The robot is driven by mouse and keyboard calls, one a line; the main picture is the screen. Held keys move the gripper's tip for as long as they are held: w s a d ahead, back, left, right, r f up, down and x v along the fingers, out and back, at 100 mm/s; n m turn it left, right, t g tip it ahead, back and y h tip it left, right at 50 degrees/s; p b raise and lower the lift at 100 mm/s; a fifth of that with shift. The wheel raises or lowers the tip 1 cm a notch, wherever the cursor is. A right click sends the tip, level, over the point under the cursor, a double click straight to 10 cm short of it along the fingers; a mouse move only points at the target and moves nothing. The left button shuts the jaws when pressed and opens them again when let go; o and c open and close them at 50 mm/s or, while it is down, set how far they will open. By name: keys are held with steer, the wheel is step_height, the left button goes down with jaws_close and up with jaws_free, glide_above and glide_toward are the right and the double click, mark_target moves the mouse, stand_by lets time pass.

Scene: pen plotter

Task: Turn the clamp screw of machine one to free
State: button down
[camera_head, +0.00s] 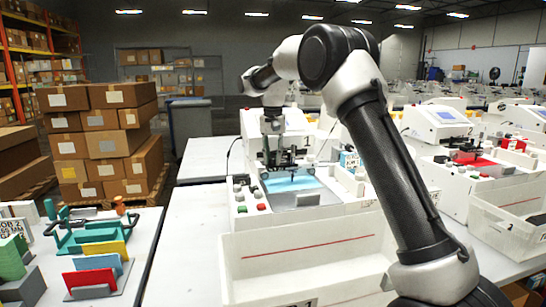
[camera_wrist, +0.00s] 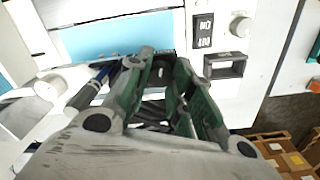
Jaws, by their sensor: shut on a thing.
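Machine one (camera_head: 247,222) is the white pen plotter in the middle of the head view, with a light blue sheet (camera_head: 312,190) on its bed. The sheet also shows in the wrist view (camera_wrist: 110,38). My gripper (camera_head: 280,155) is over the plotter, at its pen carriage. In the wrist view my gripper (camera_wrist: 163,68) has its green-sided fingers close together, shut on a small dark part at the carriage, which I take for the clamp screw. The fingers hide most of it, so its turn position cannot be told. A dark blue pen-like rod (camera_wrist: 92,88) lies just left of the fingers.
A black labelled switch (camera_wrist: 204,30) and a white knob (camera_wrist: 240,27) are right of the fingers. A white bin (camera_head: 300,260) stands in front of machine one. Another plotter with a red sheet (camera_head: 490,163) is at right. A side table with a teal device (camera_head: 90,235) is at left.

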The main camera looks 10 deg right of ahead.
mark_target(273, 159)
steer(key=n, duration=1.2)
steer(key=shift+n, duration=0.3)
stand_by(0.4)
steer(key=c, duration=1.2)
jaws_free()
steer(key=shift+r, duration=0.15)
step_height(273, 159, up, 12)
